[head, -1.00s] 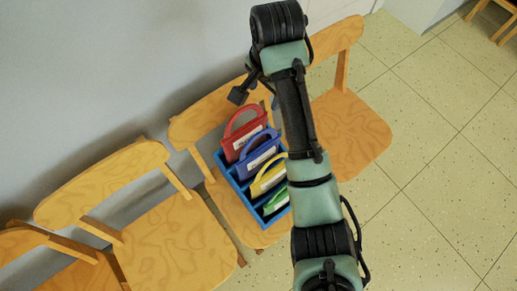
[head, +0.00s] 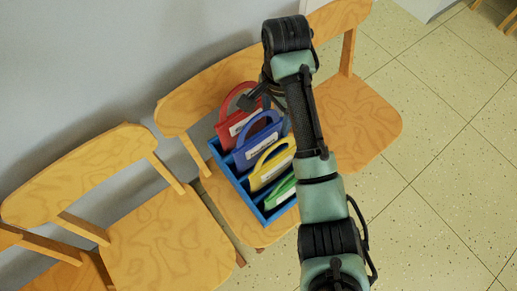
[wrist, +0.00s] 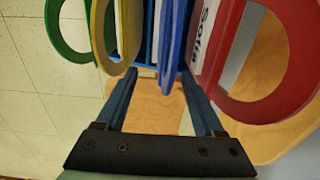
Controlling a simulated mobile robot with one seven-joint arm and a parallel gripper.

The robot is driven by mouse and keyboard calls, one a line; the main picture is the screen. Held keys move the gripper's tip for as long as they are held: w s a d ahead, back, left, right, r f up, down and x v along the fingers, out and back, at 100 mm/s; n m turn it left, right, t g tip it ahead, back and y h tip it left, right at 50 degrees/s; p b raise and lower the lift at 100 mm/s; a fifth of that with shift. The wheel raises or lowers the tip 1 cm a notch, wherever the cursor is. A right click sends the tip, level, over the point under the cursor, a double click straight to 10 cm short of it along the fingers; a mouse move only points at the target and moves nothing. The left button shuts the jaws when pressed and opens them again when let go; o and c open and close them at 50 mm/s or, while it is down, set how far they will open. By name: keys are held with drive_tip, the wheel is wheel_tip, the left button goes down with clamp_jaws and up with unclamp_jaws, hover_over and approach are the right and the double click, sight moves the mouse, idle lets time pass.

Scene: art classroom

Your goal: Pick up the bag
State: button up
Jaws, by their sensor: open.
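Several flat bags with loop handles stand upright in a blue rack (head: 232,180) on a wooden chair. They are a red bag (head: 232,125), a blue bag (head: 257,148), a yellow bag (head: 269,172) and a green bag (head: 284,190). My gripper (head: 264,96) is by the red and blue handles, partly hidden by my arm. In the wrist view, my open gripper (wrist: 158,78) has the blue bag (wrist: 170,48) edge-on between its finger lines. The red bag (wrist: 232,60), with printed letters, is to the right. The yellow bag (wrist: 102,30) and green bag (wrist: 66,35) are left.
The rack's chair (head: 262,236) stands between another wooden chair (head: 365,125) on the right and more chairs (head: 165,245) on the left. A grey wall (head: 90,60) is close behind them. The tiled floor (head: 440,190) to the right is open.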

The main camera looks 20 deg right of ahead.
drive_tip(key=f, duration=0.2)
drive_tip(key=f+b, duration=0.1)
drive_tip(key=f, duration=0.1)
drive_tip(key=shift+w+a+f, duration=0.15)
drive_tip(key=shift+w+f, duration=0.05)
drive_tip(key=shift+f, duration=0.1)
clamp_jaws()
drive_tip(key=shift+r, duration=0.1)
idle(1.0)
